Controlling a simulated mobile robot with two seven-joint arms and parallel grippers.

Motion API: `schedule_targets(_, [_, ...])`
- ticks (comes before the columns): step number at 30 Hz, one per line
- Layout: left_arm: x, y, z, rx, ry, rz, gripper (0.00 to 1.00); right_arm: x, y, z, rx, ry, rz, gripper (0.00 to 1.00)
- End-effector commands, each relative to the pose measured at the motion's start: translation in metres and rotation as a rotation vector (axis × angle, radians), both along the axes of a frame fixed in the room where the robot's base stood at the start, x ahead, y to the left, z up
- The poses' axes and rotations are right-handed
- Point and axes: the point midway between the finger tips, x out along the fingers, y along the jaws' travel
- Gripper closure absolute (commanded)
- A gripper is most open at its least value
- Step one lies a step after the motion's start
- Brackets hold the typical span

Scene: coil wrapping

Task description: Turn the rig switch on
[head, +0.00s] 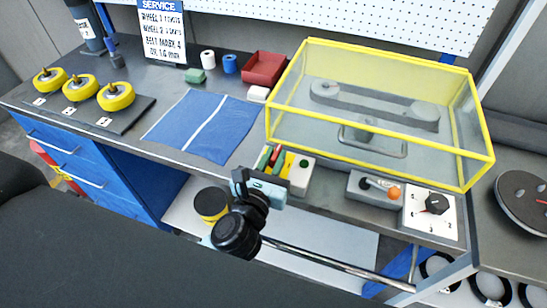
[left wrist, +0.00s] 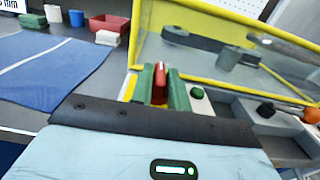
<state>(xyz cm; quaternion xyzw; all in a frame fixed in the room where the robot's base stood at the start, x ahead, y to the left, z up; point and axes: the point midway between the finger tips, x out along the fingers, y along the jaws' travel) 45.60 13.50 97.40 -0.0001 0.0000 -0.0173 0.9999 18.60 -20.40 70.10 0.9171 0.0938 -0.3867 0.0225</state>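The rig switch box (head: 301,173) is a small pale box with a green button on top, at the bench's front edge by the yellow-framed cover. It also shows in the left wrist view (left wrist: 201,108). A red piece (left wrist: 160,84), apparently the switch lever, stands beside the button. My left gripper (head: 270,158) reaches over the bench edge from the front. Its two green fingers (left wrist: 162,92) are close together, one on each side of the red piece. I cannot tell whether they touch it. My right gripper is not in view.
A clear cover with a yellow frame (head: 380,153) encloses a belt and pulleys just behind. A blue mat (head: 215,130), red bin (head: 264,68) and yellow coils (head: 82,88) lie left.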

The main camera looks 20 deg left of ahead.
Motion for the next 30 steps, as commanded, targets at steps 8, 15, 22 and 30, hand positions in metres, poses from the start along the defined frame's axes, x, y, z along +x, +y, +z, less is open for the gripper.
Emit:
schedule_targets(8, [0.0, 0.0, 0.0, 0.0, 0.0, -0.001, 1.0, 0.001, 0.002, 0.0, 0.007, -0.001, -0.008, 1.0])
schedule_targets(15, [0.0, 0.001, 0.002, 0.004, -0.003, -0.04, 1.0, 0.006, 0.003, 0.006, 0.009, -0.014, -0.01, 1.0])
schedule_targets(22, [0.001, 0.004, 0.004, 0.009, -0.005, -0.17, 1.0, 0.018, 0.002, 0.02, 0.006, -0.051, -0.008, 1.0])
schedule_targets(30, [0.003, 0.009, 0.002, 0.012, -0.002, -0.412, 1.0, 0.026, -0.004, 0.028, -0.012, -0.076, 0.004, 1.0])
